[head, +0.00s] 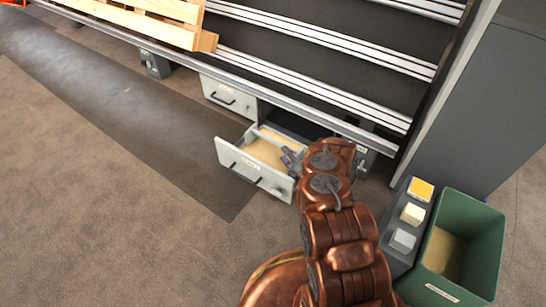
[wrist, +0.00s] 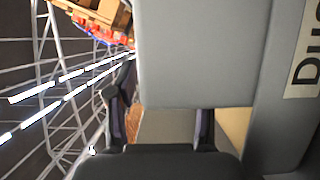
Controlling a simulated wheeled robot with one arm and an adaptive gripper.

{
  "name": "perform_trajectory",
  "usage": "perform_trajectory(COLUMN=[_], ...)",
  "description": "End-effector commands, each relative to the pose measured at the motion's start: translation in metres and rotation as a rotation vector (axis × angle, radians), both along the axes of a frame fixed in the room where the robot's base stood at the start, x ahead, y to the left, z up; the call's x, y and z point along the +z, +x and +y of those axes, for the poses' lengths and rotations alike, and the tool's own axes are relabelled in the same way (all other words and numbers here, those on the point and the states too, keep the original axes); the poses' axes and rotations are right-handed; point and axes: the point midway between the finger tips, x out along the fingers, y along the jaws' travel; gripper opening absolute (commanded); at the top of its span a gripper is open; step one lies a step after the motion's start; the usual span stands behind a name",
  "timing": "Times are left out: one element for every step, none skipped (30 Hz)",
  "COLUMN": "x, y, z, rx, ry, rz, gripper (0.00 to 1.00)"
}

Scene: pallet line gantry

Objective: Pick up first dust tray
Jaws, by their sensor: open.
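The first dust tray (head: 240,172) is a light grey drawer pulled out under the gantry, with tan dust inside. Its labelled front and dark handle face the lower left. My gripper (head: 292,157) is at the tray's right side, partly hidden by my arm. In the wrist view my gripper (wrist: 162,125) is open, its fingers apart on either side of a grey part of the tray (wrist: 195,60). Tan dust shows beyond the fingers. A label reading "DUS" is at the right edge. I cannot tell whether the fingers touch the tray.
A second, shut drawer (head: 229,97) sits behind the tray. A green bin (head: 490,237) with tan dust and a button box (head: 396,258) stand at the right. A wooden pallet (head: 170,22) lies on the rails above. The floor at left is clear.

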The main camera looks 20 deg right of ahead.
Motion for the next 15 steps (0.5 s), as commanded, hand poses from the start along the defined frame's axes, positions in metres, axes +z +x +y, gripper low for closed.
perform_trajectory(x=[-0.002,-0.002,-0.002,-0.002,-0.002,-0.003,-0.003,-0.002,-0.002,-0.002,-0.002,-0.003,-0.003,-0.004,-0.004], y=[0.003,0.006,0.01,0.013,0.016,0.02,0.022,0.023,0.025,0.026,0.027,0.029,0.031,0.033,0.036], z=[0.0,0.001,0.001,0.002,0.003,0.004,0.005,0.005,0.005,0.005,0.006,0.006,0.006,0.007,0.007], rx=[0.0,0.0,-0.001,-0.001,0.0,0.001,0.002,0.001,0.001,0.001,0.001,0.001,0.001,0.002,0.002], ry=[-0.001,-0.001,0.0,-0.001,-0.001,0.0,0.001,0.001,0.001,0.002,0.002,0.002,0.001,0.001,0.001], rz=[-0.002,-0.002,-0.003,-0.002,-0.002,0.0,0.001,0.001,0.002,0.002,0.002,0.002,0.002,0.001,0.0], gripper=[0.52,0.52,0.52,0.52,0.52,0.52,0.52,0.52,0.52,0.52,0.52,0.52,0.52,0.52,0.52])
